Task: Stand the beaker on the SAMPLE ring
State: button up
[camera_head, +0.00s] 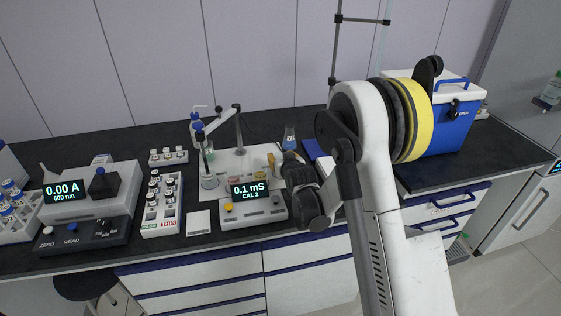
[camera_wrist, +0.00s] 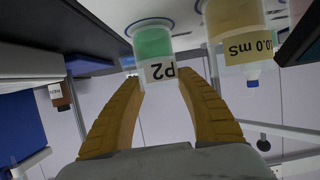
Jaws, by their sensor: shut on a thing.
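The beaker (camera_wrist: 154,42) holds green liquid and has a white label reading P2. In the wrist view, which looks upside down, it is between the two orange fingers of my gripper (camera_wrist: 160,85), which are shut on it. Its base is close to a dark ring (camera_wrist: 128,33) on a white surface; I cannot tell whether it touches. No SAMPLE lettering is readable. In the head view my gripper (camera_head: 272,162) is over the right part of the white plate (camera_head: 225,162), and the held beaker is not clearly visible there.
A container of yellow liquid (camera_wrist: 234,27), labelled 10.0 mS, stands right beside the held beaker. The meter (camera_head: 255,207) reads 0.1 mS, CAL 2. A probe stand (camera_head: 239,130), vial rack (camera_head: 162,205) and photometer (camera_head: 92,190) stand to the left. A blue cool box (camera_head: 450,125) is at right.

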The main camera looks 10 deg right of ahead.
jog(key=shift+f, duration=0.25)
jog(key=o, duration=1.2)
jog(key=shift+c, duration=0.2)
jog(key=shift+r, duration=0.1)
